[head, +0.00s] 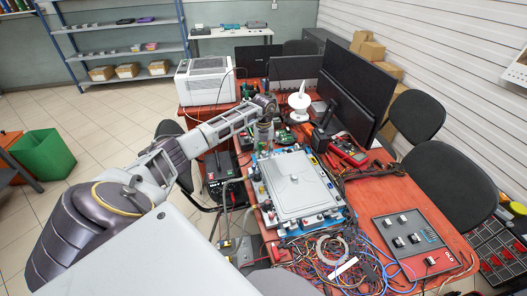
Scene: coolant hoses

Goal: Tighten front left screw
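A flat silver unit with a raised lid (295,182) lies on a blue base on the red table. Small fittings with red parts stand along its edges, and one (270,214) is at its near left corner. They are too small for me to tell which are screws or how tight they are. My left arm reaches in from the left, and its gripper (263,142) points down near the unit's far left corner. Its fingers are too small and blended with the clutter to show whether they are open or hold anything. My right gripper is out of view.
Tangled coloured wires (335,262) cover the table in front of the unit. A grey panel with switches (414,243) lies at the right. Black monitors (357,92), a white box (206,80) and a red multimeter (348,152) stand behind. A black chair (449,180) is at the right.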

